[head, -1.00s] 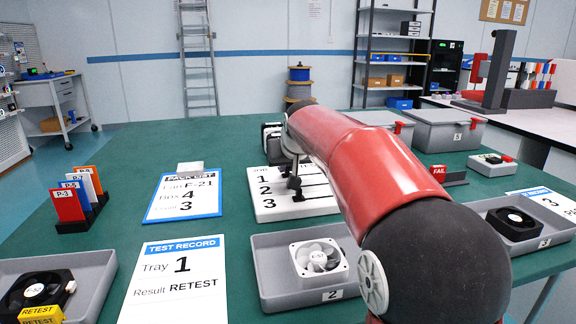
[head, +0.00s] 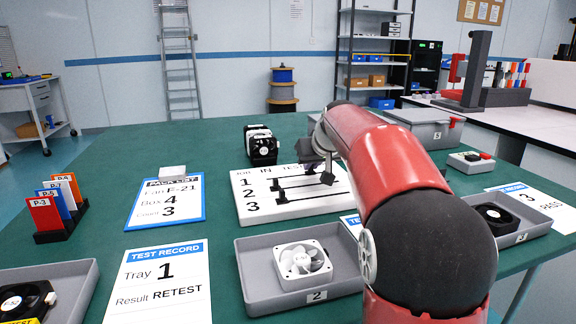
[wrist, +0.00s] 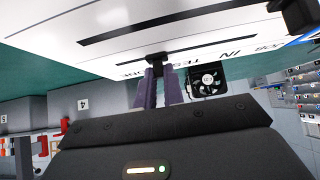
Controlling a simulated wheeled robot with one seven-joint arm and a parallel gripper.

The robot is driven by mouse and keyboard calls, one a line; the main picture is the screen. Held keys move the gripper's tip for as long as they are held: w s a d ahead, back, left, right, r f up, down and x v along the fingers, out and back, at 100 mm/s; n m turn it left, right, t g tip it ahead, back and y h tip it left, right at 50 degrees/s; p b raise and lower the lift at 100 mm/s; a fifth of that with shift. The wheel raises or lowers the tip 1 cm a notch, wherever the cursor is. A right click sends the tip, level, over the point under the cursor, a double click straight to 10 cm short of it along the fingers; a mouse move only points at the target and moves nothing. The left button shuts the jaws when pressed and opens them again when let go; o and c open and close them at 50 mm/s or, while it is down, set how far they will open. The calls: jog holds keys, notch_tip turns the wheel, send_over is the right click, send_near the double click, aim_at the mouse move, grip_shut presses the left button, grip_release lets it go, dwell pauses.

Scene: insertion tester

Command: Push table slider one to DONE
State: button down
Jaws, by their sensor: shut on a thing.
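The white slider board (head: 250,207) lies on the green table in the head view, with rows numbered 1, 2 and 3 and dark slots. My gripper (head: 327,177) is over the right part of its top row, partly hidden by my red arm. In the wrist view the board (wrist: 130,20) shows upside down. My gripper (wrist: 161,72) has its two purple fingers shut on the black knob of slider one (wrist: 156,59). The knob is in the slot nearest the header, near the TEST and DONE words, and the fingers partly cover them. Another black knob (wrist: 297,15) sits farther right.
A black fan (head: 262,146) stands behind the board. A pack list (head: 165,203) lies to its left. A grey tray with a white fan (head: 302,261) is in front. Lidded grey boxes (head: 425,130) stand behind my arm. Green table is clear at the back left.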

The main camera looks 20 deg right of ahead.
aim_at(324, 168)
jog(key=shift+d, duration=2.4)
jog(key=c, duration=1.5)
grip_release()
jog(key=shift+d, duration=0.1)
jog(key=shift+v, duration=3.9)
